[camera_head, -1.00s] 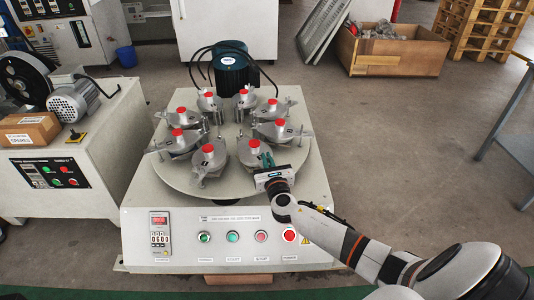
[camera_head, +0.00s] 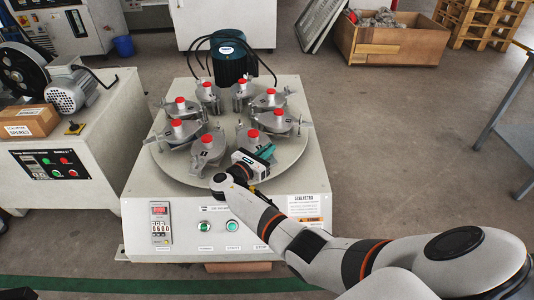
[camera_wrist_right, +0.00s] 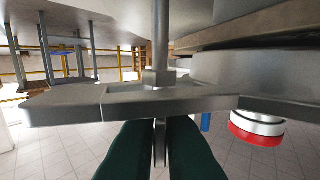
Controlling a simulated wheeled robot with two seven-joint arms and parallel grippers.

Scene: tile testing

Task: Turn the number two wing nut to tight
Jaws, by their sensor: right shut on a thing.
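The round plate (camera_head: 178,170) of the test machine carries a ring of grey clamp fixtures with red caps. My right gripper (camera_head: 266,151) is at the front right fixture (camera_head: 247,142), its dark green fingers against the fixture's outer side. In the right wrist view, the gripper (camera_wrist_right: 160,148) is shut on a thin upright metal wing (camera_wrist_right: 160,138), apparently of a wing nut, below a flat grey bracket (camera_wrist_right: 75,108). A threaded rod with a hex nut (camera_wrist_right: 157,78) stands above it. I cannot read the fixture's number. My left gripper is out of view.
Neighbouring fixtures (camera_head: 208,150) (camera_head: 273,122) stand close on both sides. A red cap (camera_wrist_right: 255,130) shows at the right of the wrist view. My right arm covers part of the front button panel (camera_head: 190,228). A blue motor (camera_head: 229,55) stands behind the plate.

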